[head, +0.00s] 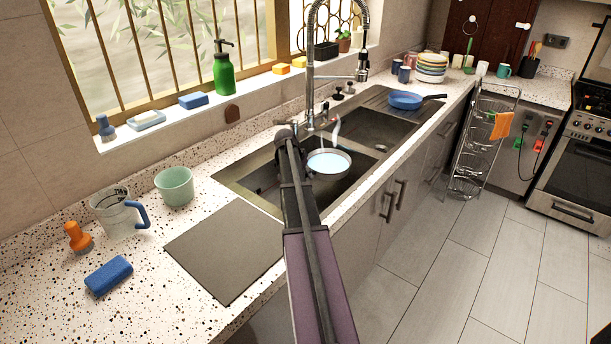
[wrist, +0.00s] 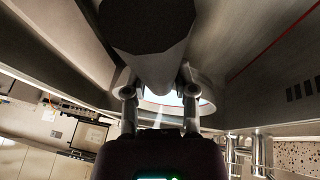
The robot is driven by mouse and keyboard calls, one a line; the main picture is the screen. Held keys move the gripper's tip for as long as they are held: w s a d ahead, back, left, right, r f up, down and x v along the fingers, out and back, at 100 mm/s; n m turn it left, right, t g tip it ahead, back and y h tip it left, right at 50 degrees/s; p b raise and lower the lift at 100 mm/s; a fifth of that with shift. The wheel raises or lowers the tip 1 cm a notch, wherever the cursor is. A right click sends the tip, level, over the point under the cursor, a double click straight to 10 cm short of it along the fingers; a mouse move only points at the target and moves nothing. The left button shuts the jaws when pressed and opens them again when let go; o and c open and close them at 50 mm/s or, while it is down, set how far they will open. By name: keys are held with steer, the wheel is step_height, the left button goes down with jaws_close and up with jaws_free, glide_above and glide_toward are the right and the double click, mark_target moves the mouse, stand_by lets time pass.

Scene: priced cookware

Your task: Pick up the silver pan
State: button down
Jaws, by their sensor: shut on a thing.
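The silver pan (head: 328,162) is round with a pale bluish inside. In the head view it is at the left sink basin (head: 262,180), just right of the end of my arm. I cannot tell whether it touches the basin. In the wrist view my gripper (wrist: 158,84) has its two fingers on either side of a dark, tapering, handle-like part (wrist: 150,35), and is shut on it. A bright curved piece of the pan (wrist: 152,101) shows behind the fingers. In the head view my arm hides the fingers and the handle.
A tall faucet (head: 311,70) rises behind the basin. A blue pan (head: 405,99) sits by the right basin. A glass jug (head: 118,213), green cup (head: 175,186) and blue sponge (head: 108,276) are on the left counter.

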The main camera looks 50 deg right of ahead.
steer(key=shift+r+p, duration=3.7)
steer(key=shift+r, duration=0.45)
